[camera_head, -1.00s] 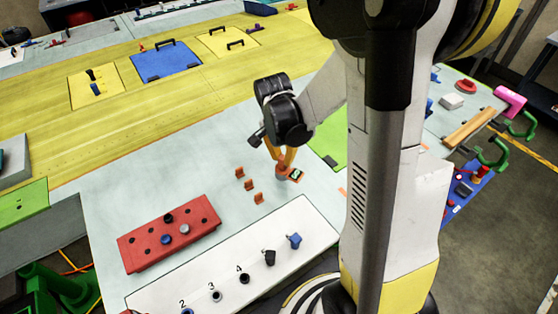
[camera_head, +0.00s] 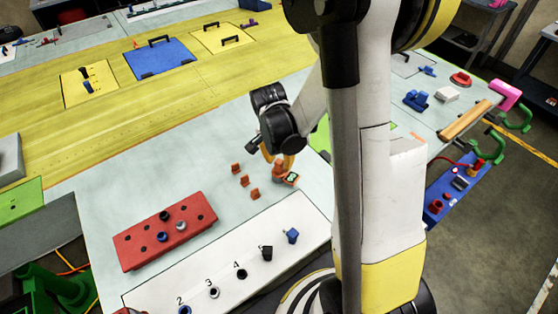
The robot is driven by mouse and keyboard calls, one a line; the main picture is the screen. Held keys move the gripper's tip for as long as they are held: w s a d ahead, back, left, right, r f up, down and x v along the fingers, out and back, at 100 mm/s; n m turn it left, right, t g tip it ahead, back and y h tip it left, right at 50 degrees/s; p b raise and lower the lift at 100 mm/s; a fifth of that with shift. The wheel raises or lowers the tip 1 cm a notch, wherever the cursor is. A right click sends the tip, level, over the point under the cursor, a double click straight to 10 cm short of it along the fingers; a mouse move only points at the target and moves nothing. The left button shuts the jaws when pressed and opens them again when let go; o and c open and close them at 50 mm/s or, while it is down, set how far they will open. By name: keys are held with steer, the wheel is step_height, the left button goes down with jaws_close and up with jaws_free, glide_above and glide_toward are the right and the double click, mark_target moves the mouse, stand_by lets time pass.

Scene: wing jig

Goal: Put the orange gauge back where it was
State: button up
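The orange gauge (camera_head: 279,174), with a small dark-framed green display (camera_head: 291,178), is at the pale table top just above the white numbered board. It looks upright. My gripper (camera_head: 277,159), with orange-yellow fingers below a black wrist, is right over the gauge with its fingertips at the gauge's top. The fingers and the gauge are close in colour and small here, so I cannot tell whether the fingers grip it or stand apart around it.
Several small orange brackets (camera_head: 245,180) stand just left of the gauge. A red block with holes (camera_head: 145,246) lies further left. The white board (camera_head: 215,271) in front carries several dark and blue parts. The table top between the brackets and the yellow panel is clear.

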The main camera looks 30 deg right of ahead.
mark_target(275, 175)
steer(key=shift+r, duration=0.1)
step_height(275, 175, up, 12)
steer(key=a+p, duration=0.2)
steer(key=s+a+r+n+t+y, duration=0.1)
steer(key=s+a+r+n+t, duration=0.5)
steer(key=s+a+r+n, duration=0.3)
steer(key=s+a+n, duration=0.1)
steer(key=a+n, duration=0.1)
steer(key=n, duration=0.2)
steer(key=shift+s+a+y, duration=0.25)
steer(key=shift+s+y, duration=0.05)
steer(key=shift+s, duration=0.1)
